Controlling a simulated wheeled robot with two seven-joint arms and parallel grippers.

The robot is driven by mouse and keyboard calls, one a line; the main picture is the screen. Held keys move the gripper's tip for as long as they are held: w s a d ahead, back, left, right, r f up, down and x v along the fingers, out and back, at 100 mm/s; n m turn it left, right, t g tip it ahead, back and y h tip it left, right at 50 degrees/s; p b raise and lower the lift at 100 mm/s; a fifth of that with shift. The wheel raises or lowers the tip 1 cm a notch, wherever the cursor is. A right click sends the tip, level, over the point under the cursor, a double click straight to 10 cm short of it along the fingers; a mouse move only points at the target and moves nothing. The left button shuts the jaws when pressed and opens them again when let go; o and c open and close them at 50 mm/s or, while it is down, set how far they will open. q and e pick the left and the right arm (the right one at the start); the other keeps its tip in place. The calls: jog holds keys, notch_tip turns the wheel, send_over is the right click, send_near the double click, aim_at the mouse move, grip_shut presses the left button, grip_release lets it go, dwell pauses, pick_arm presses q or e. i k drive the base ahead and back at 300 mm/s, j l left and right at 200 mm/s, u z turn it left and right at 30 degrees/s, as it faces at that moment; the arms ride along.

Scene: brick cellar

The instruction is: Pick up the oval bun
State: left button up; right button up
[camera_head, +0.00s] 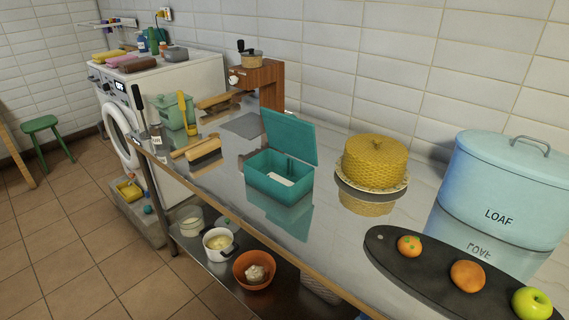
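I cannot clearly make out an oval bun. A round orange-brown item (468,275) lies on the dark oval board (395,262) at the lower right; whether it is a bun or a fruit I cannot tell. A pale lumpy item (256,273) sits in an orange bowl (243,284) on the shelf under the counter; it is too small to identify. Neither of my grippers is in view.
The board also holds a small orange fruit (408,246) and a green apple (531,303). Behind it stands a blue LOAF bin (497,190). A yellow woven dome (375,158) and an open teal box (278,186) stand left of it. Bare counter (325,225) lies between.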

aim_at(468, 276)
jog(key=z, duration=1.35)
jog(key=j, duration=0.2)
